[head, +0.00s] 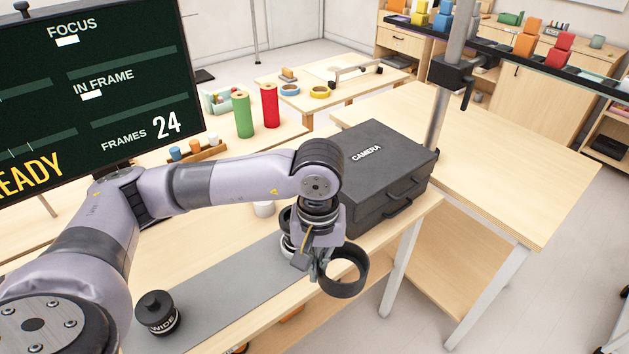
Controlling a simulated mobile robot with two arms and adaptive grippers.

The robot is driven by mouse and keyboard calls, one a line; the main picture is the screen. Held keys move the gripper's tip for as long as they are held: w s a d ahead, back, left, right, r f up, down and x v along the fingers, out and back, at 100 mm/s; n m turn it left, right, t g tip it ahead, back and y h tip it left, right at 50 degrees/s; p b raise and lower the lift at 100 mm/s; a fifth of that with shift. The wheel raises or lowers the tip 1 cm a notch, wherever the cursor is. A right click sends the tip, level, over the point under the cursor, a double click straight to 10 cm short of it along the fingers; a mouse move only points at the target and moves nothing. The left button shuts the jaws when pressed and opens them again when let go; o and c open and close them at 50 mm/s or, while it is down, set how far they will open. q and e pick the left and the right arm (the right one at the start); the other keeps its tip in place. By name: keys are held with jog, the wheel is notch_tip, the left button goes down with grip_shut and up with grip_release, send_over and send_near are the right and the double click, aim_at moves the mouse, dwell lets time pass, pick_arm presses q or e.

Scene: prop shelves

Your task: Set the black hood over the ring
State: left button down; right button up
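My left gripper (324,266) points down over the front edge of the bench and is shut on the wall of the black hood (345,291). The hood is a short, open black cylinder, held in the air to the right of the fingers. A round black and silver lens-like piece (287,243) stands on the grey mat just behind and left of the gripper. The gripper partly hides it, and I cannot tell whether it bears the ring. The hood is apart from it. My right gripper is not in view.
A black lens marked WIDE (158,314) stands on the grey mat (215,292). A black CAMERA case (385,175) stands close behind the gripper. A small white item (264,209) is behind my forearm. A screen (90,85) fills the upper left. The right table (500,165) is largely clear.

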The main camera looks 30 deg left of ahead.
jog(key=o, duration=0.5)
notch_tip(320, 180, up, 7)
jog(key=p, duration=0.6)
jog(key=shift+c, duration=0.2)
pick_arm(q)
jog(key=w+a+r+n+p, duration=0.3)
jog(key=w+a+n, duration=0.15)
jog(key=n, duration=0.85)
jog(key=w+a+r+n+p, duration=0.35)
jog(key=w+n, duration=0.25)
jog(key=n, duration=0.6)
notch_tip(320, 180, down, 7)
jog(key=n+b, duration=0.1)
jog(key=b, duration=0.1)
jog(key=shift+w+r+n, duration=0.2)
jog(key=shift+w+n, duration=0.2)
jog(key=shift+w, duration=0.05)
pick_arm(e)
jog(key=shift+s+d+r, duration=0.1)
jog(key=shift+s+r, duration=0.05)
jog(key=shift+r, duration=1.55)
pick_arm(q)
jog(key=shift+f+b, duration=0.15)
jog(key=shift+b, duration=0.8)
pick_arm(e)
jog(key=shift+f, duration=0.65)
